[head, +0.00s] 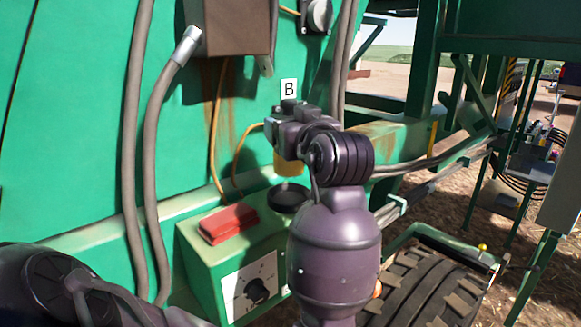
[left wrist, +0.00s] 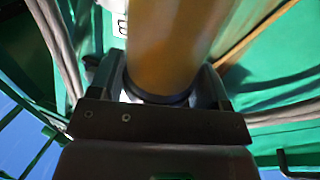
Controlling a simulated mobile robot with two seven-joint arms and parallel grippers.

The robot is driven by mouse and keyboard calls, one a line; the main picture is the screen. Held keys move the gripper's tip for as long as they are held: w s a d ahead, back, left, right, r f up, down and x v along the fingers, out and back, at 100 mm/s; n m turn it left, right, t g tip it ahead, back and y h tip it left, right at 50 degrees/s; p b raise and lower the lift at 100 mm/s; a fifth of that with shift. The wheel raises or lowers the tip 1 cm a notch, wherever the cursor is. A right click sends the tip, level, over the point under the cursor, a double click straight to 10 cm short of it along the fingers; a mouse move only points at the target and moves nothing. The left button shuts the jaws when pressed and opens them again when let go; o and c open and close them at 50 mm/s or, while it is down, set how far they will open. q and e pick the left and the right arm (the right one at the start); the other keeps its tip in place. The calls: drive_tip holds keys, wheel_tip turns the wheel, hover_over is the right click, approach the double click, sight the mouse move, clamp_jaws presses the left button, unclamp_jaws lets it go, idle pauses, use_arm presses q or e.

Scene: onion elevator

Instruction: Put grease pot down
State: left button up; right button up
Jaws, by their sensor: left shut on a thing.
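The yellow-orange grease pot (head: 287,163) hangs below my left gripper (head: 284,140) in the head view, partly hidden by the gripper and wrist. It fills the middle of the left wrist view (left wrist: 175,45), with a dark band at the end near the jaws. My left gripper is shut on that end. The pot is just above and behind a round black dish (head: 288,196) on the green box (head: 200,265); I cannot tell whether it touches anything. My right gripper is not in view.
A red block (head: 228,223) lies on the green box, left of the dish. A label B (head: 289,86) is on the green wall (head: 75,130). Grey hoses (head: 158,140) run down the wall. A tyre (head: 430,295) stands at lower right.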

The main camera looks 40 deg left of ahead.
use_arm(q)
wheel_tip(320, 180, down, 2)
drive_tip(key=shift+f, duration=0.1)
wheel_tip(320, 180, down, 3)
drive_tip(key=shift+f+b, duration=0.1)
drive_tip(key=shift+b, duration=0.2)
drive_tip(key=shift+f, duration=0.2)
drive_tip(key=shift+f, duration=0.1)
